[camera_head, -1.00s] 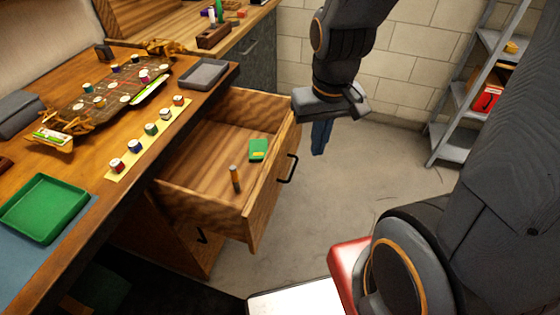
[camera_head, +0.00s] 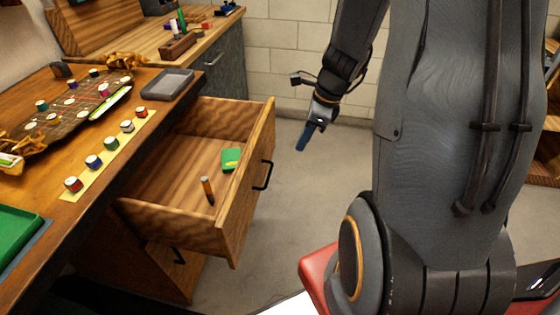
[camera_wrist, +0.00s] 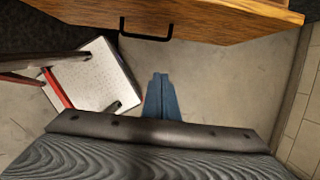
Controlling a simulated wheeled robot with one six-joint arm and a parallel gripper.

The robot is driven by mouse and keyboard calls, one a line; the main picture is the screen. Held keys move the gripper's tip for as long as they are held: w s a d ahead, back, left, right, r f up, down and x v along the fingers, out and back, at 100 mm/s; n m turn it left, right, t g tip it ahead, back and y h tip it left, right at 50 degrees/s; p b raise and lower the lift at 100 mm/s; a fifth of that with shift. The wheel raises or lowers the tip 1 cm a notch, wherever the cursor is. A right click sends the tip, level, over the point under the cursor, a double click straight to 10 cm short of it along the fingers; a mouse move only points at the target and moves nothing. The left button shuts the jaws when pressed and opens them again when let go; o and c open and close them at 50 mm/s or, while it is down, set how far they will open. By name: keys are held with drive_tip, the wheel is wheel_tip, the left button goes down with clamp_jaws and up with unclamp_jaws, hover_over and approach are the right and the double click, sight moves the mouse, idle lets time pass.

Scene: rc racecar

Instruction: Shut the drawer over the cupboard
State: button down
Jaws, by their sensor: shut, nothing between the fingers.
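The wooden drawer (camera_head: 240,210) is pulled well out from under the desk, over the cupboard (camera_head: 150,262). A black bar handle (camera_head: 265,175) is on its front. Inside lie a green packet (camera_head: 231,158) and a small upright brown cylinder (camera_head: 208,190). My gripper (camera_head: 302,143), with blue fingers, is shut and empty, to the right of the drawer front and apart from it. In the wrist view, the drawer front (camera_wrist: 220,22) and handle (camera_wrist: 146,37) are at the top, beyond the closed fingertips (camera_wrist: 160,76).
The desk (camera_head: 120,140) carries a game board, several small jars on a yellow strip, a grey tray (camera_head: 168,84) and a green tray (camera_head: 18,235). A grey cabinet (camera_head: 222,70) stands behind. Bare floor (camera_head: 310,200) lies right of the drawer.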

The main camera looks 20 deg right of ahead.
drive_tip(key=w+a+f, duration=0.3)
drive_tip(key=a+f, duration=0.2)
drive_tip(key=f, duration=0.3)
drive_tip(key=shift+w+f+b, duration=0.35)
drive_tip(key=shift+f, duration=0.05)
drive_tip(key=shift+a, duration=0.1)
drive_tip(key=shift+w+a, duration=0.1)
